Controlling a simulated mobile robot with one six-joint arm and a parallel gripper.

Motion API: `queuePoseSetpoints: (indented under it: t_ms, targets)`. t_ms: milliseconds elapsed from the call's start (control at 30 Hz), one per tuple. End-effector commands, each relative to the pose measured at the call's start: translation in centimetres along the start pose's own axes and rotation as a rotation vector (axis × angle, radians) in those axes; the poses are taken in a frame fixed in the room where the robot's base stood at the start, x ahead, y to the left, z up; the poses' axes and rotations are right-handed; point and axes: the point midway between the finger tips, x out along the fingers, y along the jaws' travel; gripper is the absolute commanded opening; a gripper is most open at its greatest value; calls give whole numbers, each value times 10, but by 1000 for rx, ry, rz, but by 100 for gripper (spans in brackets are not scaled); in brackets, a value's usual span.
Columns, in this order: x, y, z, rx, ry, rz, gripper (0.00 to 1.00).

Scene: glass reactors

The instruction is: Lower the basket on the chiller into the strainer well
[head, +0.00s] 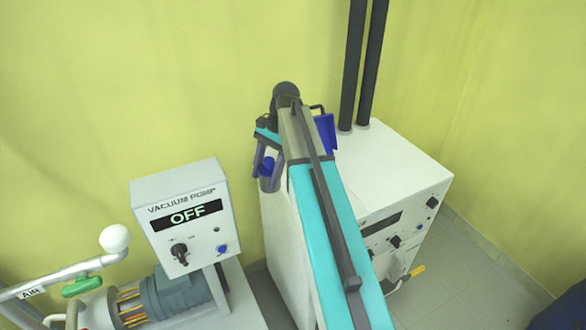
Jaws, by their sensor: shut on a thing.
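My gripper (266,170) hangs at the left edge of the white chiller (395,165), fingers pointing down. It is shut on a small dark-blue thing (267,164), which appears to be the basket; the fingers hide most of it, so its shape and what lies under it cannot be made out. Another dark-blue piece (326,130) with a flat side shows just right of my arm, over the back left of the chiller top; I cannot tell what it is. My teal arm covers much of the chiller top. I cannot make out the strainer well.
At left stands a vacuum pump box (185,215) reading OFF, above a pump motor (175,295). A pipe marked AIR (60,278) with a green handle is further left.

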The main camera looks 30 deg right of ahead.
Motion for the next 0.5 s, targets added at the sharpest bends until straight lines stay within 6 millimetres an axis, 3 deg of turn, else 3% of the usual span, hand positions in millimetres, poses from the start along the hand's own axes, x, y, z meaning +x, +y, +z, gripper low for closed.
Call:
queuePoseSetpoints:
  t_ms: [33,200,500]
  targets:
    - [18,-11,7,-46,-1,19,24]
    - [61,-31,26,-167,-2,69,24]
    - [113,-46,38,-272,-4,112,24]
